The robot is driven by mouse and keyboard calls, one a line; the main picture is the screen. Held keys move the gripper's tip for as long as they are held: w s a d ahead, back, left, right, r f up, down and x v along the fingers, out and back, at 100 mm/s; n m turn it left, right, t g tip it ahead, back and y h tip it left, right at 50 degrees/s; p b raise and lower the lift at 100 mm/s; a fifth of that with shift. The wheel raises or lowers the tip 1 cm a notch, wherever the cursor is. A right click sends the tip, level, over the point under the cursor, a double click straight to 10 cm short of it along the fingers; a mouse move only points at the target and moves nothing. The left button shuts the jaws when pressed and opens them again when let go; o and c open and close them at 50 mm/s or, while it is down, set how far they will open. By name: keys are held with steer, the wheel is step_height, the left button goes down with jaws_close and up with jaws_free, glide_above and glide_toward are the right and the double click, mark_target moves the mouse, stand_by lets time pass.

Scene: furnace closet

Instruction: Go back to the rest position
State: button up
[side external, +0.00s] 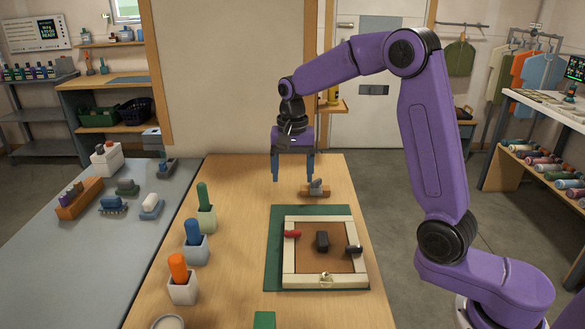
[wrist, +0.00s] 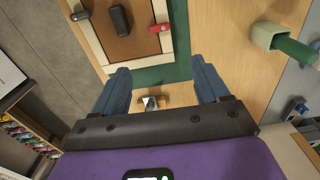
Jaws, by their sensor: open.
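My gripper (side external: 292,178) is open and empty, with its two blue fingers pointing down above the far part of the wooden table (side external: 240,178). In the wrist view the gripper (wrist: 160,80) has its fingers wide apart with nothing between the tips. A small wooden block with a grey metal piece (side external: 315,188) sits on the table near the gripper, a little to its right in the side view. It also shows in the wrist view (wrist: 152,103), between the fingers but below them.
A cream-framed tray (side external: 289,265) on a green mat (side external: 273,250) holds a red item (side external: 292,234) and black items (side external: 322,241). Green (side external: 204,196), blue (side external: 193,233) and orange (side external: 178,268) handles stand in holders along the left. Bare wood lies between.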

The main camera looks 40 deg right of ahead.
steer(key=shift+r, duration=0.4)
steer(key=s+a+n, duration=0.7)
steer(key=s+n, duration=0.3)
steer(key=s, duration=0.3)
steer(key=s+d+f+n, duration=0.1)
steer(key=s+d+n, duration=0.1)
steer(key=s+n, duration=0.4)
steer(key=s+d+f+n, duration=0.1)
steer(key=s+n, duration=0.4)
steer(key=s, duration=0.9)
steer(key=shift+s+d+f+n, duration=0.2)
steer(key=shift+d+f+n, duration=0.05)
steer(key=shift+d+n, duration=0.2)
